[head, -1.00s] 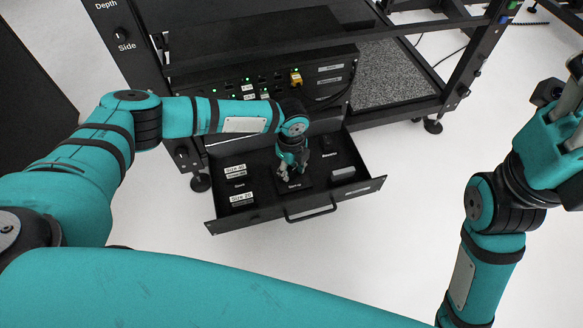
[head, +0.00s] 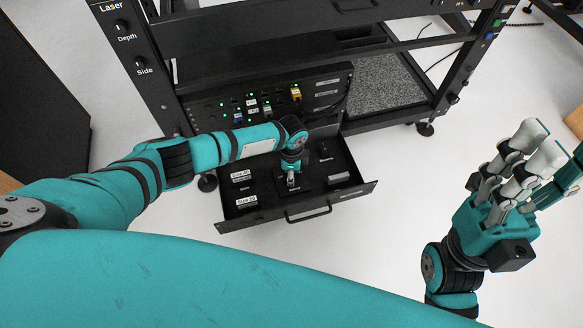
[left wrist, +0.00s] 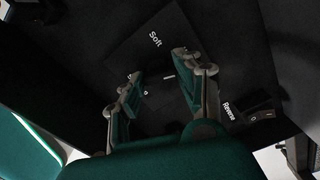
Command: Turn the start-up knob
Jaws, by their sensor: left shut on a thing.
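The start-up knob is a small dark part in the open black drawer (head: 250,220), mostly hidden by my left gripper in the head view. In the left wrist view a pale line marks the dark knob (left wrist: 168,77) between the fingers, near a label reading "Soft". My left gripper (head: 291,183) points down into the drawer and is shut on the knob; its two fingers also show in the left wrist view (left wrist: 158,76). My right gripper (head: 525,150) is open and empty, off to the right over the floor, its fingers pointing up in the picture.
The drawer has a front handle (head: 308,213) and white labels (head: 243,200) at left. A "Reverse" switch (left wrist: 258,115) sits right of the knob. Behind is a panel with green lights and a yellow plug (head: 296,93). The floor in front is clear.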

